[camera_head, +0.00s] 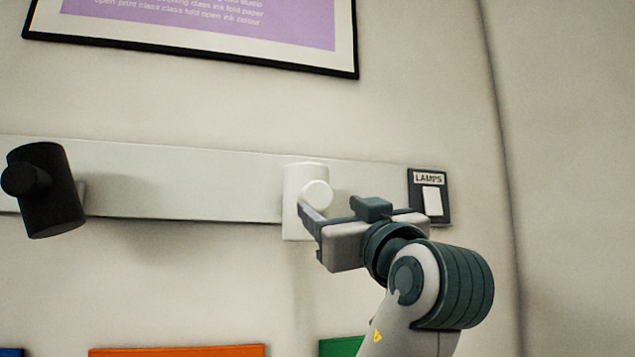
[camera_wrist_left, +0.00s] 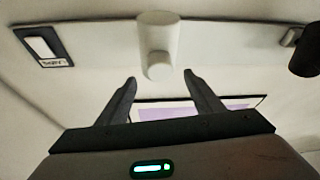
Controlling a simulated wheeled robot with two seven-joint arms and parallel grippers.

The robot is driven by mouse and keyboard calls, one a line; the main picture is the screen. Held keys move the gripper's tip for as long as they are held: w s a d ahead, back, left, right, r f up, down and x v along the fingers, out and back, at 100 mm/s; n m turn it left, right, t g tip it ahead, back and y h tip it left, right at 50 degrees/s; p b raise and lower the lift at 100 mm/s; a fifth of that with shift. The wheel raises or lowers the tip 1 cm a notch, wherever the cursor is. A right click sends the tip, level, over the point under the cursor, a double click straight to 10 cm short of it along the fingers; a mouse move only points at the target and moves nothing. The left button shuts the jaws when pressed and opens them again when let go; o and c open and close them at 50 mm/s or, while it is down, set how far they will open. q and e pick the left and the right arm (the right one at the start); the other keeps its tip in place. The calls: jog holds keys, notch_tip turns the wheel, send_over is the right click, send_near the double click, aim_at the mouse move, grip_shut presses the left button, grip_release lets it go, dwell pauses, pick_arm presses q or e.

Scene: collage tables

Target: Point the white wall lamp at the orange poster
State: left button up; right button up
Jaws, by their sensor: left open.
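The white wall lamp (camera_head: 296,178) is an upright white cylinder on the pale wall rail, with a round knob (camera_head: 318,193) on its front. The lamp also shows in the left wrist view (camera_wrist_left: 158,32). Only the top strip of the orange poster (camera_head: 178,351) shows at the bottom edge of the head view, below and left of the lamp. My left gripper (camera_head: 324,207) is open at the lamp's front. In the left wrist view its fingertips (camera_wrist_left: 160,79) spread either side of the knob; contact cannot be told. My right gripper is out of view.
A tilted black lamp (camera_head: 51,190) is left on the rail (camera_head: 180,180). A dark switch plate marked LAMPS (camera_head: 416,206) is right of my gripper. A purple framed poster (camera_head: 220,25) hangs above; a green one (camera_head: 341,347) shows below.

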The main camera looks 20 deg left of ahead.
aim_at(320, 197)
pick_arm(q)
jog(key=p+x, duration=0.3)
jog(key=x, duration=0.3)
jog(key=shift+w+a+r+p, duration=0.15)
jog(key=shift+w+r+p, duration=0.05)
jog(key=shift+r+p, duration=0.15)
jog(key=shift+w+a+p, duration=0.3)
jog(key=shift+w+a, duration=0.15)
jog(key=shift+w, duration=0.15)
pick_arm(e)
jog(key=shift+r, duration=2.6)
